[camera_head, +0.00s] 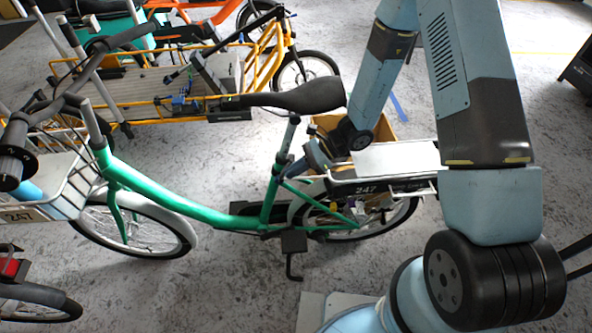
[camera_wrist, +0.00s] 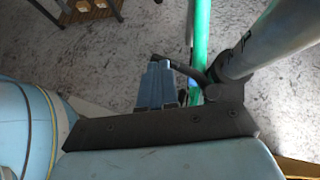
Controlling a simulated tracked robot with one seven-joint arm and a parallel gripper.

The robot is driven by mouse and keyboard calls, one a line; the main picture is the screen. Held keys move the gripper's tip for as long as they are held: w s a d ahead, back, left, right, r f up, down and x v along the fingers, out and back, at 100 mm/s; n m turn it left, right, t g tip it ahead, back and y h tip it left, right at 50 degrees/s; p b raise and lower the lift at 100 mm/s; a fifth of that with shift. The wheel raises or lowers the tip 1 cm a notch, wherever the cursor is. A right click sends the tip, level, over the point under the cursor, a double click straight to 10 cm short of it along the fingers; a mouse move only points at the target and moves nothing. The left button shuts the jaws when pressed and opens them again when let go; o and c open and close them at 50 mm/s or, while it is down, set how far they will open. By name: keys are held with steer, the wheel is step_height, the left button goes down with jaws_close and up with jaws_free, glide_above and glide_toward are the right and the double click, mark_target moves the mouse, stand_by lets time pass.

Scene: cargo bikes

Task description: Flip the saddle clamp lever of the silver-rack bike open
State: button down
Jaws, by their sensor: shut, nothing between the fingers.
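The green bike (camera_head: 190,210) with the silver rear rack (camera_head: 398,157) stands side-on in the head view. Its black saddle (camera_head: 300,97) sits on a seat post (camera_head: 288,137), which also shows large in the wrist view (camera_wrist: 280,38). In the wrist view the dark saddle clamp (camera_wrist: 222,78) is at the foot of the post, with a dark lever (camera_wrist: 178,66) reaching left from it. My gripper (camera_wrist: 157,72) is shut and empty, its blue fingers right beside the lever. Whether they touch it I cannot tell. In the head view my gripper (camera_head: 290,172) is just behind the post, partly hidden.
A yellow cargo bike (camera_head: 262,62) stands behind the green bike. A cardboard box (camera_head: 385,127) is behind the rack. The bike's front basket (camera_head: 60,187) is at left. A wheel (camera_head: 45,303) of another bike is at lower left. Grey floor (camera_head: 180,295) is clear in front.

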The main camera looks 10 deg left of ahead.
steer(key=w+d+r, duration=0.2)
steer(key=d, duration=0.5)
steer(key=w+d+r, duration=0.2)
steer(key=d+r, duration=0.1)
steer(key=d, duration=0.4)
steer(key=s+d+r+n+t+h, duration=0.2)
steer(key=d+r+n+h, duration=0.15)
steer(key=r, duration=0.75)
steer(key=s+d+r+n+t+h, duration=0.15)
steer(key=d+r+n, duration=0.35)
steer(key=r, duration=0.6)
steer(key=s+d+r+n+t+h, duration=0.2)
steer(key=s+d+r, duration=0.3)
steer(key=r, duration=0.3)
steer(key=s+d+r+n+t+h, duration=0.2)
steer(key=s+d+r+t, duration=0.3)
steer(key=r, duration=0.3)
steer(key=shift+s+n+h, duration=0.35)
steer(key=shift+s+h, duration=0.45)
steer(key=shift+s, duration=0.05)
steer(key=c, duration=1.8)
jaws_free()
steer(key=shift+d+r, duration=0.1)
